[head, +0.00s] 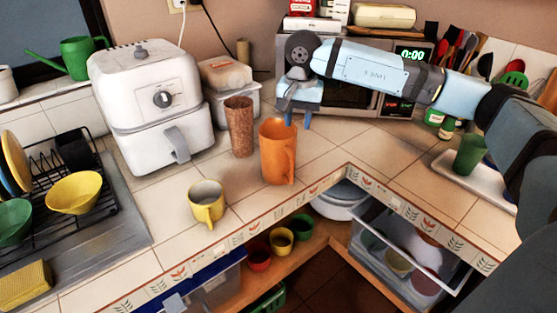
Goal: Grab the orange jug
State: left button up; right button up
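The orange jug (277,155) stands upright on the tiled counter near the inner corner, its handle toward the right. My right gripper (298,121) points down just above and right of the jug's rim, with its two blue fingertips apart and nothing visible between them. In the picture the left fingertip is close to the jug's rim; I cannot tell whether they touch. My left gripper is not in view.
A brown tumbler (239,127) stands close left of the jug, and a yellow mug (206,203) is at front left. A white air fryer (152,105) stands further left. A microwave (350,94) is behind my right arm. The counter edge is just in front of the jug.

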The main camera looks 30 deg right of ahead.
aim_at(295, 143)
jog(key=f, duration=0.7)
jog(key=shift+w+a+f, duration=0.1)
jog(key=shift+w+a, duration=0.1)
grip_shut()
